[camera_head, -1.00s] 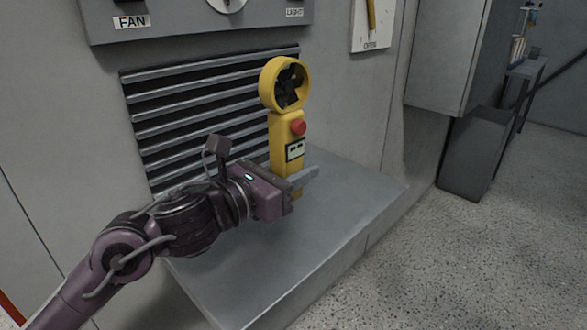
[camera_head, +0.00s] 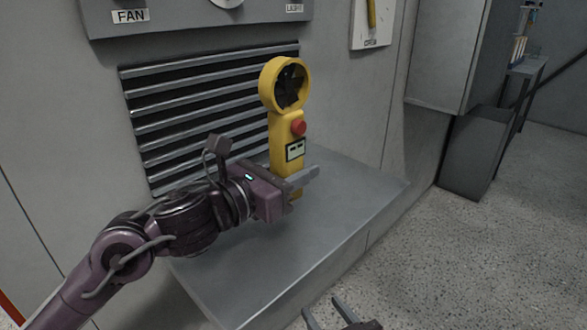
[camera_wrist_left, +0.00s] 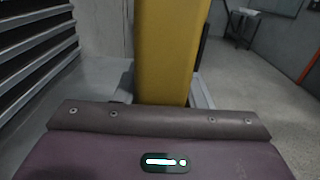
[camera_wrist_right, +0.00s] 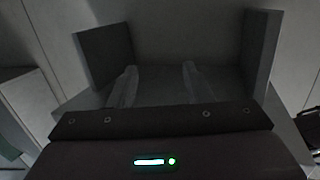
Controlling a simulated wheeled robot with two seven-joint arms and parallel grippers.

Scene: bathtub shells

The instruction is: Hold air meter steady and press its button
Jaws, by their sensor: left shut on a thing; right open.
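The yellow air meter (camera_head: 285,158) stands upright on the grey ledge, with a round fan head on top, a red button (camera_head: 298,128) and a small display below it. My left gripper (camera_head: 303,181) is shut on the lower part of its body. The yellow body (camera_wrist_left: 168,50) fills the middle of the left wrist view. My right gripper (camera_head: 328,309) shows at the bottom edge of the head view, open and empty, below and apart from the meter. Its two fingers (camera_wrist_right: 158,85) show in the right wrist view with nothing between them.
The grey ledge (camera_head: 310,235) has clear room in front of the meter. A slatted vent (camera_head: 215,110) is in the wall behind. A panel with a FAN label (camera_head: 130,16) hangs above it. A grey cabinet (camera_head: 445,50) is at the right.

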